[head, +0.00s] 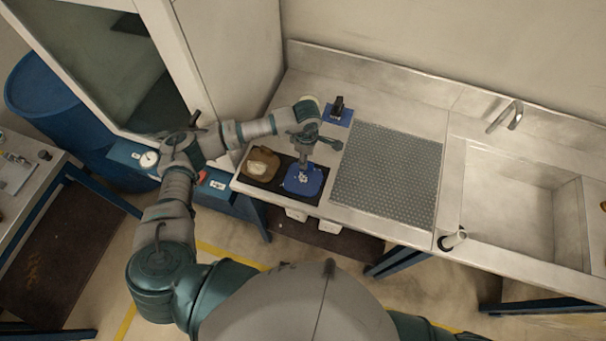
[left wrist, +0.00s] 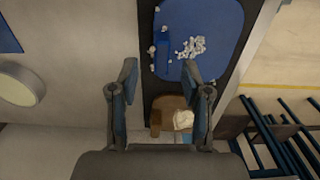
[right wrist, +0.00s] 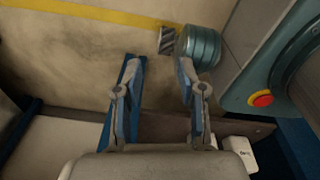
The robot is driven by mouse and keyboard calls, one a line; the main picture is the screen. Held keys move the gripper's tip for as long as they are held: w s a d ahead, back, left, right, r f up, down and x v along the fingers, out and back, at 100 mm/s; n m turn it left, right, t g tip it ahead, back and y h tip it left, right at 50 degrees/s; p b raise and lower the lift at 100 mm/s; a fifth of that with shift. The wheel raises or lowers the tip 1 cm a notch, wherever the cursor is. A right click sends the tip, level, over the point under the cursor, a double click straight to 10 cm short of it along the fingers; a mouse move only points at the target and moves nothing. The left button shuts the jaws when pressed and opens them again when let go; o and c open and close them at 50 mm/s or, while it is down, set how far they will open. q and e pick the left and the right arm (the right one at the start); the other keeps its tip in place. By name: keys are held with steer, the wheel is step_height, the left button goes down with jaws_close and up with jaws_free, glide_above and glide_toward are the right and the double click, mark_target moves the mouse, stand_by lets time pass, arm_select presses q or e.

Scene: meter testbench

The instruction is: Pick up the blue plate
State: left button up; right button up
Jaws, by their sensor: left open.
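The blue plate (head: 306,187) lies on a dark mat on the steel bench in the head view. In the left wrist view the blue plate (left wrist: 218,25) bears scattered white pieces and a small blue block (left wrist: 162,48). My left gripper (head: 303,162) is over the plate's far side in the head view, hiding part of it. In the left wrist view my left gripper (left wrist: 160,68) is open, with nothing between its fingers. Whether it touches the plate I cannot tell. My right gripper (right wrist: 160,68) is open and empty in its wrist view, away from the plate.
A brown container (head: 262,163) sits close left of the plate. A blue-based device (head: 338,111) stands behind. A grey perforated mat (head: 388,175) lies to the right, with a sink (head: 510,215) beyond it. The bench's front edge is close to the plate.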

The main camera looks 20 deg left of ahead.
mark_target(303, 177)
arm_select(q)
steer(key=shift+s+d+f, duration=0.1)
steer(key=shift+d+f, duration=0.05)
steer(key=shift+f, duration=0.5)
steer(key=shift+d+f, duration=0.1)
steer(key=shift+f, duration=0.5)
steer(key=shift+d+f+p, duration=0.1)
steer(key=shift+f+p, duration=0.2)
steer(key=shift+f, duration=0.15)
jaws_close()
arm_select(e)
steer(key=shift+s+r, duration=0.4)
steer(key=shift+s, duration=0.4)
arm_select(q)
steer(key=shift+r, duration=0.1)
arm_select(e)
steer(key=shift+d, duration=0.25)
